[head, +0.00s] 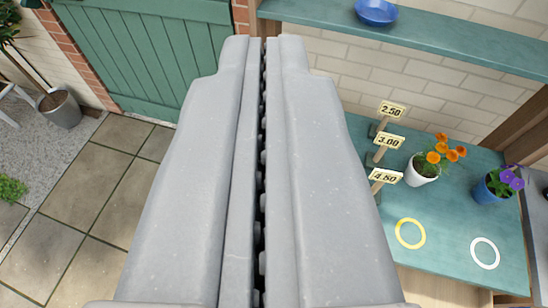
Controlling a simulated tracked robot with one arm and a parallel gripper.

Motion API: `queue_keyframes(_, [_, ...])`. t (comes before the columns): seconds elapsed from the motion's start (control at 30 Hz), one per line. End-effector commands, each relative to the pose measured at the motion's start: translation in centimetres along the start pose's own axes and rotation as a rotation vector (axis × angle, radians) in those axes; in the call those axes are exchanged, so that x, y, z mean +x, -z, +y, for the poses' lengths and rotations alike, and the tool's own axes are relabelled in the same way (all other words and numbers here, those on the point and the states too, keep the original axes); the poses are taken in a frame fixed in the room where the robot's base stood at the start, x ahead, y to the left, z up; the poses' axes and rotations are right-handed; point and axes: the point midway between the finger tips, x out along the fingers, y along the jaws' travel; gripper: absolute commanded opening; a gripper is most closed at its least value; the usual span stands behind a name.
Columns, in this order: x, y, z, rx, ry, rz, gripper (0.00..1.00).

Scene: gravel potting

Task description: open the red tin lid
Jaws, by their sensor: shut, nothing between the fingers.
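My gripper (265,42) fills the middle of the head view, pointing away from the camera. Its two grey fingers are shut against each other with only a thin dark seam between them, and nothing is held. No red tin or red lid shows in this view. The fingers cover the centre of the scene, so whatever lies behind them is hidden.
At right is a teal bench (455,228) with a white pot of orange flowers (423,170), a blue pot of purple flowers (488,190), price signs (388,141), a yellow ring (401,240) and a white ring (474,254). A blue bowl (376,12) sits on a shelf (440,42). Paving at left is clear.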

Motion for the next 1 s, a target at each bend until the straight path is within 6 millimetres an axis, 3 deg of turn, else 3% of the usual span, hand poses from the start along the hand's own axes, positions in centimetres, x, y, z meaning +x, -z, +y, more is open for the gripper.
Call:
queue_keyframes(0.37, [0.2, -0.1, 0.0, -0.013, -0.002, -0.005, 0.0])
queue_keyframes(0.47, [1.8, -0.9, 0.1, -0.089, -0.012, -0.033, 0.0])
queue_keyframes(0.53, [4.0, -2.2, 0.2, -0.199, -0.022, -0.074, 0.0])
queue_keyframes(0.77, [13.7, -9.8, 0.9, -0.82, 0.011, -0.274, 0.0])
queue_keyframes(1.0, [22.0, -20.1, 0.7, -1.541, 0.214, -0.454, 0.0])
